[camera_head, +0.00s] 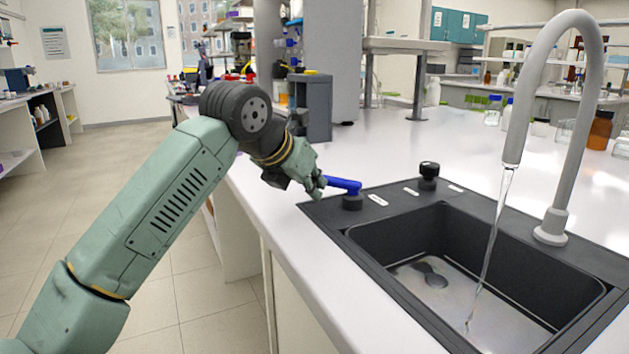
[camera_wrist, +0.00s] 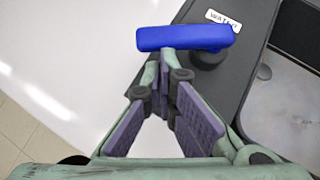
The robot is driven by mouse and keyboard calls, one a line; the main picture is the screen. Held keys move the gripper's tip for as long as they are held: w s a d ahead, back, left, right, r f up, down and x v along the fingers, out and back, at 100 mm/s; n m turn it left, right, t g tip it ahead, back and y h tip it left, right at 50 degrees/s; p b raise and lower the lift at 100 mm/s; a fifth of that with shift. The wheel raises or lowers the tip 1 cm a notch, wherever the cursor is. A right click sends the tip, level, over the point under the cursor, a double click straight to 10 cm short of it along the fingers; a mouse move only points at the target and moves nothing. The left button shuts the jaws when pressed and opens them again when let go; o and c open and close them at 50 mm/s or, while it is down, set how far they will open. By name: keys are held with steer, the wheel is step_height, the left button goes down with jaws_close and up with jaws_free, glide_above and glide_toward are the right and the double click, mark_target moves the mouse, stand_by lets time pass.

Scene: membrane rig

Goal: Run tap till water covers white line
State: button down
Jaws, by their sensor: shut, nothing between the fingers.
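The grey tap (camera_head: 562,110) arches over the black sink (camera_head: 375,235), and a clear stream of water (camera_head: 491,235) falls from its spout into the basin. Shallow water (camera_head: 500,325) seems to lie on the basin floor; its depth is hard to judge. I cannot make out a white line on the basin walls. The blue lever (camera_head: 345,185) sits on a dark round base on the sink's left rim. My gripper (camera_head: 321,184) is shut and empty at the lever's left end. In the wrist view the fingertips (camera_wrist: 168,60) meet right beside the blue lever (camera_wrist: 185,38), perhaps touching it.
A black knob (camera_head: 428,172) stands on the rim behind the lever. Small white labels (camera_head: 377,200) lie along the rim. The white counter (camera_head: 400,145) is clear behind the sink; bottles (camera_head: 600,130) stand at the far right.

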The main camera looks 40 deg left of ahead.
steer(key=shift+w+a+m+h+p, duration=0.45)
steer(key=shift+w+m+h+p, duration=0.1)
steer(key=shift+m+h, duration=0.2)
steer(key=shift+w+a, duration=0.2)
